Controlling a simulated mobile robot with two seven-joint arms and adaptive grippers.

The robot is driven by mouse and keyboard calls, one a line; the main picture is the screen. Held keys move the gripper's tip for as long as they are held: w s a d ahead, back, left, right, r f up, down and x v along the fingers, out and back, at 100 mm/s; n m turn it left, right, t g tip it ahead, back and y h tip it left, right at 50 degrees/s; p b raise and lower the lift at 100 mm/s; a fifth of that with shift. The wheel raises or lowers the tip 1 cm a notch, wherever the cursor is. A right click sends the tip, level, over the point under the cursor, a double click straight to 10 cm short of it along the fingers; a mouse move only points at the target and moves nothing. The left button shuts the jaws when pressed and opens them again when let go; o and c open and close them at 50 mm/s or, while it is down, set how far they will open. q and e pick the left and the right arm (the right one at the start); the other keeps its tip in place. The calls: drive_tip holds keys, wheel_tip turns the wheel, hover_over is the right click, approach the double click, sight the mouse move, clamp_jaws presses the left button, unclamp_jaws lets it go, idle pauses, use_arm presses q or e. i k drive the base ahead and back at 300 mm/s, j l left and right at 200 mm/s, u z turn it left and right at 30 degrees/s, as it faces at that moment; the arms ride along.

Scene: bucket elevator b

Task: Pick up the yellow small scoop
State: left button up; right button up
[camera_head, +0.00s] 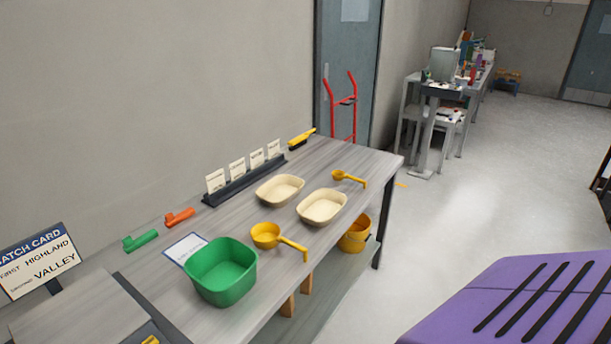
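The yellow small scoop (347,178) lies on the far right part of the grey table (236,228), close to its right edge, with its handle toward the edge. A larger yellow scoop (267,235) lies nearer on the same table, its handle reaching over the front edge. Neither gripper is in the head view, and nothing touches the small scoop.
Two cream trays (322,207) and a green tub (220,271) stand on the table. A card rack (243,182) and yellow brush (301,138) lie behind. A yellow bucket (356,234) sits on the lower shelf. A purple slotted surface (520,300) fills the lower right. Floor to the right is clear.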

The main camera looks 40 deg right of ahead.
sight(337, 174)
drive_tip(key=l+u, duration=0.3)
drive_tip(key=l, duration=0.2)
drive_tip(key=l+u, duration=0.3)
drive_tip(key=l, duration=0.2)
drive_tip(key=k+l+u, duration=0.1)
drive_tip(key=l, duration=0.35)
drive_tip(key=k+l, duration=0.1)
drive_tip(key=l, duration=0.3)
drive_tip(key=k+l+u, duration=0.15)
drive_tip(key=l, duration=0.7)
drive_tip(key=k+l+u, duration=0.15)
drive_tip(key=l, duration=0.25)
